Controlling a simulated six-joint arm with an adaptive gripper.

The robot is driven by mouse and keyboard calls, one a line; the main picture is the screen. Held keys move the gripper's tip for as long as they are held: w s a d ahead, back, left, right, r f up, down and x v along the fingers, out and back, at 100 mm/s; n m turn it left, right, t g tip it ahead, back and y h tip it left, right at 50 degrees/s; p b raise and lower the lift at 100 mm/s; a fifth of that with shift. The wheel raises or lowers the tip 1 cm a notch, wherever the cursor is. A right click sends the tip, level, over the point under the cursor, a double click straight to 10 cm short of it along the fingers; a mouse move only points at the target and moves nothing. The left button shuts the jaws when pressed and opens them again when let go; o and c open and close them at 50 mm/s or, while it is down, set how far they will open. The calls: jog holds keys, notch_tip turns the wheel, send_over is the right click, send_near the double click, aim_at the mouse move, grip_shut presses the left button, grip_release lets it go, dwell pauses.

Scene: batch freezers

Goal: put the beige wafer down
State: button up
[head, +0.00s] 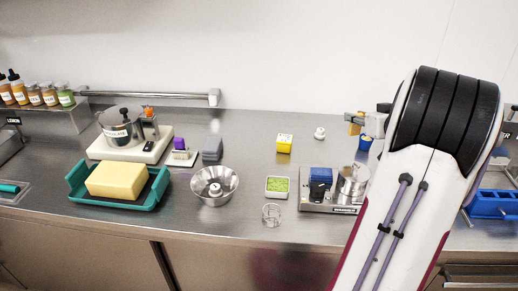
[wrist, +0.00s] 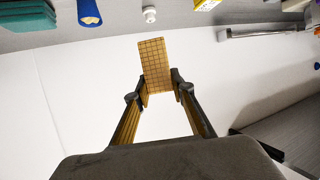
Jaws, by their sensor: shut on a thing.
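The beige wafer (wrist: 154,62) is a flat, rectangular piece with a grid pattern. My gripper (wrist: 160,88) is shut on its lower end in the wrist view, with one finger on each side, and the wafer sticks out beyond the fingertips. In the head view my gripper (head: 357,118) is at the right, beside my large white arm link, above the back of the steel counter (head: 250,150). The wafer appears small there, partly hidden by the gripper. It looks held clear of the counter.
A blue cup (head: 366,144) stands just below my gripper in the head view. A yellow box (head: 284,143) and a small white knob-like piece (head: 319,133) stand to its left. A scale (head: 318,203) with items is in front. Bare counter lies around the yellow box.

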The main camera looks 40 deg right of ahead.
jog(key=w+a+n+y, duration=0.2)
jog(key=w+a, duration=0.2)
jog(key=w, duration=0.6)
jog(key=w+a+n+t+y, duration=0.15)
jog(key=w+a, duration=0.35)
jog(key=w, duration=0.5)
jog(key=w+a+n+y, duration=0.2)
jog(key=w+a, duration=0.2)
jog(key=w, duration=0.6)
notch_tip(320, 180, down, 6)
jog(key=shift+w+f+m, duration=0.1)
jog(key=shift+f+m, duration=0.05)
jog(key=shift+m, duration=0.1)
notch_tip(320, 180, down, 6)
jog(key=shift+f, duration=1.9)
jog(key=shift+f, duration=0.1)
